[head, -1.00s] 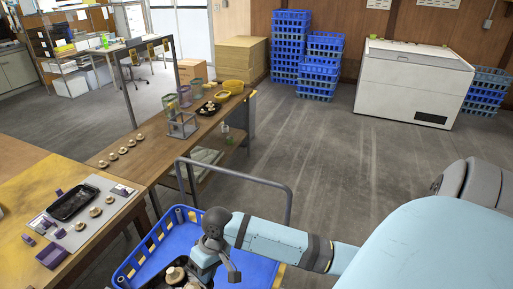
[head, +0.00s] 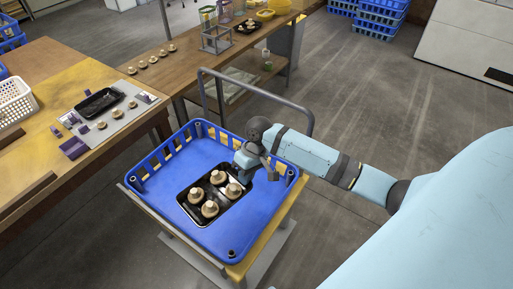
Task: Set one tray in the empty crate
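A black tray (head: 185,203) with several pale mushrooms shows inside the blue crate (head: 150,205). It appears low over the crate floor; I cannot tell whether it rests on it. My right gripper (head: 251,175) is at the tray's far right edge, reaching in over the crate's right side. Its fingers point down and are partly hidden, so I cannot tell whether they grip the rim. The rest of the crate floor is bare blue. Another black tray (head: 98,104) lies on a grey board on the left table. My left gripper is not in view.
The crate sits on a cart with a grey handle (head: 262,82). A white basket (head: 14,103) stands on the left table. Grey floor (head: 390,110) is open at right.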

